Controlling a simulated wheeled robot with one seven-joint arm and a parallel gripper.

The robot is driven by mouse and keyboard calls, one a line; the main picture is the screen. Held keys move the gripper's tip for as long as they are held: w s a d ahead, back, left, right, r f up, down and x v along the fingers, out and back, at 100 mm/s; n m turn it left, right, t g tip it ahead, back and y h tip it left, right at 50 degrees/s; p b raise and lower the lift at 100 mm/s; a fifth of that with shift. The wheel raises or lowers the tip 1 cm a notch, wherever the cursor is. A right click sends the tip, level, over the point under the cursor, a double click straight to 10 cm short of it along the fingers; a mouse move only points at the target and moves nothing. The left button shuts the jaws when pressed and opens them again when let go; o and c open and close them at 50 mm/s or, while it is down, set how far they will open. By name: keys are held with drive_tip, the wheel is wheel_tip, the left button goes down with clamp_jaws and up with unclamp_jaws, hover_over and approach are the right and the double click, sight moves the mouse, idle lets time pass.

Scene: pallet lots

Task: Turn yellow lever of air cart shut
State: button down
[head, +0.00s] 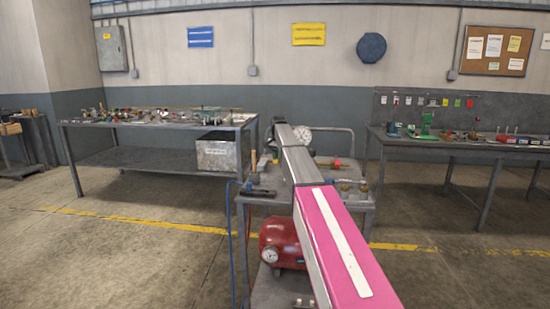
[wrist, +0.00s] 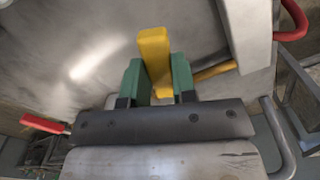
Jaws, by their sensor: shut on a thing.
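The air cart (head: 262,196) stands straight ahead in the head view, with a red tank (head: 281,246) on its lower shelf. My arm crosses in front of it and hides much of its top and my gripper. In the wrist view the yellow lever (wrist: 153,50) stands between the two green fingers of my gripper (wrist: 158,72), which is shut on it. A yellow bar (wrist: 215,71) runs off to the right from behind the right finger. A pale grey metal surface lies behind the lever. I cannot tell the lever's exact angle on its valve.
Red handles show at the left (wrist: 42,124) and upper right (wrist: 294,18) in the wrist view. A gauge (head: 298,137) shows beside my arm. Cluttered workbenches stand at left (head: 150,160) and right (head: 450,146). A blue hose (head: 229,240) hangs at the cart's left. Floor is open on both sides.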

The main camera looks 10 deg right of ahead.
drive_tip(key=shift+s+d+n, duration=0.55)
drive_tip(key=shift+d+n, duration=0.2)
drive_tip(key=shift+n, duration=0.45)
drive_tip(key=shift+s+d+n, duration=0.3)
drive_tip(key=shift+d+n, duration=0.5)
drive_tip(key=shift+n, duration=0.3)
drive_tip(key=c, duration=0.9)
unclamp_jaws()
drive_tip(key=shift+d, duration=0.1)
wheel_tip(320, 180, up, 11)
drive_tip(key=shift+f, duration=0.1)
